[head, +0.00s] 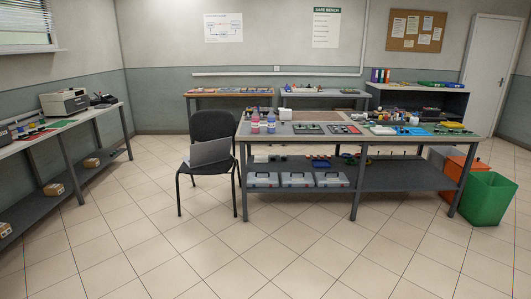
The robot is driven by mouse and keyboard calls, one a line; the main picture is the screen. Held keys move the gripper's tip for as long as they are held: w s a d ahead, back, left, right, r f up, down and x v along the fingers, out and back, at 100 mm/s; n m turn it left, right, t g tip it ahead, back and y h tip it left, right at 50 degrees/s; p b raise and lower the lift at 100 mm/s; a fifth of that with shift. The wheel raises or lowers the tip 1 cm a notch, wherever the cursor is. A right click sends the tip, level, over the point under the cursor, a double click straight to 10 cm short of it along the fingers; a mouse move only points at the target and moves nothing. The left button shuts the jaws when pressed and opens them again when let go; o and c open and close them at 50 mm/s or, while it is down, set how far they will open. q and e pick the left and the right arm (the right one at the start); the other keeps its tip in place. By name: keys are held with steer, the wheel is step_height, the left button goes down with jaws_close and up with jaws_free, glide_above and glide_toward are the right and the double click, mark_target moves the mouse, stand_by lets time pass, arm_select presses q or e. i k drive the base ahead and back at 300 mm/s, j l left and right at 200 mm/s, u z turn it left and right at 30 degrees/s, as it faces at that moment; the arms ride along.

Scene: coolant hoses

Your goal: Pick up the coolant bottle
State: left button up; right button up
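Two similar small bottles stand upright side by side near the left end of the middle workbench (350,143). The left bottle (255,121) and the right bottle (271,122) both look pinkish and blue. They are too small to read, so I cannot tell which is the coolant bottle. Neither of my grippers is in view.
A black chair (212,126) with a grey laptop (208,152) on it stands at the bench's left end. Orange (455,172) and green (488,197) bins stand at its right. A side bench (62,133) runs along the left. The tiled floor in front is clear.

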mark_target(271, 115)
steer(key=i, duration=2.3)
steer(key=j+u, duration=0.05)
steer(key=j, duration=0.05)
